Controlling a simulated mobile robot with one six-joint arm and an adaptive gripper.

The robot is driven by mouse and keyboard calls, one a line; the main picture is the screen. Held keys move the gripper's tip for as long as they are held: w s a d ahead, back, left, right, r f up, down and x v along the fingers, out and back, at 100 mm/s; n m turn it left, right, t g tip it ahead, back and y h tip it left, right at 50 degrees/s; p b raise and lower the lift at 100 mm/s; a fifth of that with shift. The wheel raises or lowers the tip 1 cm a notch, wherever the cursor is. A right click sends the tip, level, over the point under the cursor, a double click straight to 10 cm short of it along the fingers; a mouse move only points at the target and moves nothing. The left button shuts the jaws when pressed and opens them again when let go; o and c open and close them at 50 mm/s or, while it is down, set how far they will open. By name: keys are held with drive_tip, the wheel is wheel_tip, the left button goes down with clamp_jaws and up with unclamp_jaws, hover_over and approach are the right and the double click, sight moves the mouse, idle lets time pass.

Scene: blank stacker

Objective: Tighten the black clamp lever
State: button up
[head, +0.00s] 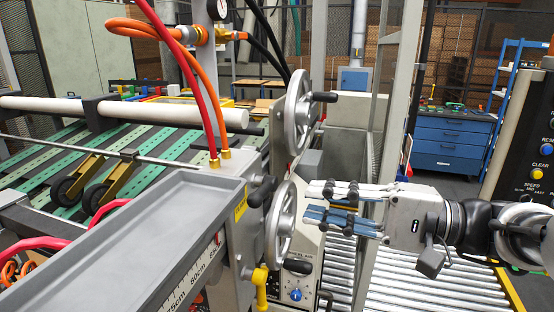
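A black clamp lever (262,191) sticks out of the side of the grey housing, just left of the lower handwheel (281,223). My gripper (312,200) comes in from the right, with its fingers pointing left. Its two fingers are apart with a gap between them, and I see nothing held there. The fingertips appear just right of the lower handwheel's rim, which lies between them and the lever in the picture. I cannot tell whether they touch the rim.
An upper handwheel (299,112) with a black handle stands above. A yellow lever (261,286) hangs below the housing. A grey tray (125,240) fills the front left. Red and orange hoses (205,85) rise behind it. A roller conveyor (425,283) lies below my gripper.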

sight(266, 193)
drive_tip(key=shift+x, duration=4.2)
drive_tip(key=shift+a+r+p, duration=0.1)
drive_tip(key=shift+a+p, duration=0.05)
drive_tip(key=shift+p, duration=0.35)
drive_tip(key=p, duration=0.1)
drive_tip(key=m+p, duration=0.1)
drive_tip(key=p, duration=0.1)
drive_tip(key=shift+w+r+m, duration=0.1)
drive_tip(key=shift+r+m, duration=0.2)
drive_tip(key=shift+r, duration=0.05)
drive_tip(key=m+p, duration=0.1)
drive_tip(key=p, duration=0.2)
drive_tip(key=shift+w+r+m, duration=0.15)
drive_tip(key=shift+r+m, duration=0.25)
drive_tip(key=shift+r+m+p, duration=0.2)
drive_tip(key=shift+m+p, duration=0.3)
drive_tip(key=shift+p, duration=0.65)
drive_tip(key=w+d+r+m+p, duration=0.2)
drive_tip(key=w+m+p, duration=0.3)
drive_tip(key=m+p, duration=1.05)
drive_tip(key=s+d+n+p, duration=0.3)
drive_tip(key=d+p, duration=0.1)
drive_tip(key=d, duration=0.4)
drive_tip(key=shift+s+d, duration=0.2)
drive_tip(key=shift+s, duration=0.1)
